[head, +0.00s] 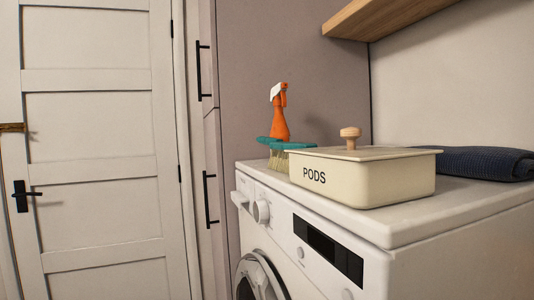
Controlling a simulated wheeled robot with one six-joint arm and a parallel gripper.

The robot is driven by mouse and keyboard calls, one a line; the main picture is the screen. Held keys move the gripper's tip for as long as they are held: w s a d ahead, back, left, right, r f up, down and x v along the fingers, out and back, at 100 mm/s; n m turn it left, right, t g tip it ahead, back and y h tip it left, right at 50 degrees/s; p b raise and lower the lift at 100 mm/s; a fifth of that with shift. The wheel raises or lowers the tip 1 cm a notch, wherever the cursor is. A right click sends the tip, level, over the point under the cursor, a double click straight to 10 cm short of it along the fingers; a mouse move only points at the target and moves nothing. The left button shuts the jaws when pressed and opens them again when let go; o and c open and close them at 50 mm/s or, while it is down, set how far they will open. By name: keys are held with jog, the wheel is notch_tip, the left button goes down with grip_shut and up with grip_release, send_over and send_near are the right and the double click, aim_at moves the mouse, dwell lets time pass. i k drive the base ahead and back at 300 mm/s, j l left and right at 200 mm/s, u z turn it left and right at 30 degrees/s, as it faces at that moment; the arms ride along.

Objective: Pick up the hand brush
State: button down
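The hand brush (282,144) lies on top of the white washing machine, near its left side. It has a teal back and pale bristles pointing down. Its right part is hidden behind a cream box marked PODS. An orange spray bottle stands right behind it. My gripper is not in view.
The cream PODS box (365,180) with a wooden knob stands in front on the washing machine (430,223). The orange spray bottle (279,122) has a white nozzle. A folded dark blue towel (485,163) lies at the right. A wooden shelf (390,17) hangs above. A white door (95,170) is at the left.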

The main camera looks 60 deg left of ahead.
aim_at(276, 145)
jog(key=u, duration=1.5)
jog(key=k+z, duration=0.2)
jog(key=z, duration=0.2)
jog(key=k+z, duration=0.15)
jog(key=z, duration=0.25)
jog(key=k+z, duration=0.2)
jog(key=z, duration=0.2)
